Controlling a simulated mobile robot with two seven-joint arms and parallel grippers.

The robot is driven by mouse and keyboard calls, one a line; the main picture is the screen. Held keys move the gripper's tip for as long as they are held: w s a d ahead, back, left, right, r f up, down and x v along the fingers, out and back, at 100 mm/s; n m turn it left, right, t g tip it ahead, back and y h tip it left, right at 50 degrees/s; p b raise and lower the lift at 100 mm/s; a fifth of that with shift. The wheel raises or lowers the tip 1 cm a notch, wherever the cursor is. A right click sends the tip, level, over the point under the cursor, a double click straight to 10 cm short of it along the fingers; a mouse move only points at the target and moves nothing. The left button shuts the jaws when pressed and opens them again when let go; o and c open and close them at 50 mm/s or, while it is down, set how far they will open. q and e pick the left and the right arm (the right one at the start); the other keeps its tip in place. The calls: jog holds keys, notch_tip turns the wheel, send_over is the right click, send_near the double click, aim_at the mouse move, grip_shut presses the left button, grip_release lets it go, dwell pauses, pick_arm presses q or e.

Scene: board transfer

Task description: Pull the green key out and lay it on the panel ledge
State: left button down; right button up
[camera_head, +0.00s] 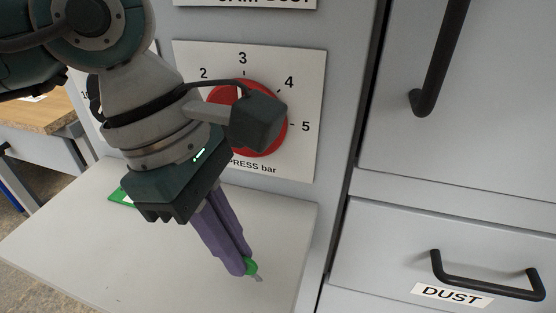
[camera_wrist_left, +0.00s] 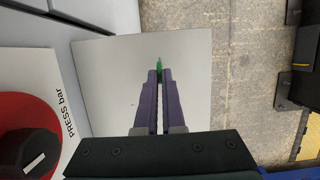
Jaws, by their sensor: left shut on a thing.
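My left gripper (camera_head: 245,266) is shut on the green key (camera_head: 251,268). The key's green head sits between the purple fingertips, and its grey tip pokes out past them. In the left wrist view, my left gripper (camera_wrist_left: 159,74) points over the ledge, with the green key (camera_wrist_left: 159,64) at the fingertips. The pale grey panel ledge (camera_head: 70,253) lies below the gripper; it also shows in the left wrist view (camera_wrist_left: 110,70). I cannot tell whether the key touches the ledge. My right gripper is in neither view.
A red dial (camera_head: 272,133) with a dark knob, labelled PRESS bar, is on the panel behind my left wrist. A green patch (camera_head: 121,197) shows at the ledge's back left. A DUST drawer (camera_head: 400,250) with a black handle is at right. The ledge's left part is clear.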

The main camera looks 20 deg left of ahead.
pick_arm(q)
jog(key=c, duration=0.9)
grip_release()
jog(key=shift+c, duration=0.2)
jog(key=v, duration=1)
jog(key=shift+p, duration=0.4)
jog(key=shift+s, duration=0.1)
